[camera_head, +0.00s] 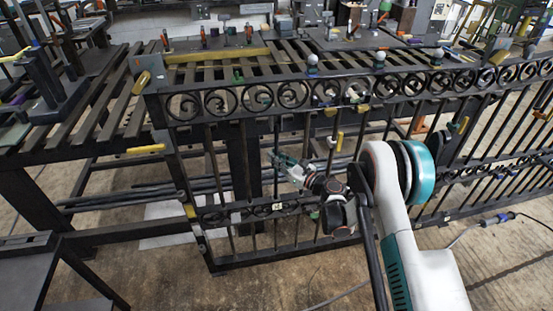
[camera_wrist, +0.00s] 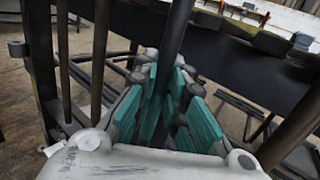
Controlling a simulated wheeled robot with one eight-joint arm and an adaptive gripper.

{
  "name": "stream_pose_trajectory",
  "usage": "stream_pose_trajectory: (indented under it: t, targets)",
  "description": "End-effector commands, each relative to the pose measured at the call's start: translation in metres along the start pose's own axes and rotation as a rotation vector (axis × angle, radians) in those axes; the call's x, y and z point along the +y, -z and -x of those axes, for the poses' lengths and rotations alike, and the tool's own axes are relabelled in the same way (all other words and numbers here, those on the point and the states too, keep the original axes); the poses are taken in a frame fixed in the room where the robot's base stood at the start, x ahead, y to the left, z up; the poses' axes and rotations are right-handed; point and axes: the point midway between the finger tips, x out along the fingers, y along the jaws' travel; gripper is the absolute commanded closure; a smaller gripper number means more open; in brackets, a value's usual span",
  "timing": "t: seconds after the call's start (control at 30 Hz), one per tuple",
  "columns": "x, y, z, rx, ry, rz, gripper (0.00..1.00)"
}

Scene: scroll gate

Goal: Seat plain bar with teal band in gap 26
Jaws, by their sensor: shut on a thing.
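A scroll gate (camera_head: 262,98) of dark metal, with a row of scrolls under its top rail and upright bars below, stands across the middle of the head view. My gripper (camera_head: 279,158) is at the gate's left part, below the scroll row. In the wrist view my gripper (camera_wrist: 170,92) has its teal fingers closed around a dark, plain, upright bar (camera_wrist: 173,42). The bar's lower end is hidden by the fingers and palm. I cannot make out a teal band on it. A small white tag (camera_head: 278,206) sits on the lower rail; its number is too small to read.
A slatted workbench (camera_head: 105,105) stands behind and left of the gate. Yellow clamps (camera_head: 146,149) sit at the gate's left edge. Other upright bars (camera_wrist: 102,55) stand close to my gripper on both sides. A cable (camera_head: 486,223) lies on the floor at right.

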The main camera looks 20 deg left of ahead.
Motion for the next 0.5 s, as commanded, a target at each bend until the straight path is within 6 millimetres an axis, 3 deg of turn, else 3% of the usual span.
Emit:
stream_pose_trajectory:
  t: [0.5]
  targets:
    - [-0.0042,0.0009,-0.0055,0.015,0.000,-0.009,1.00]
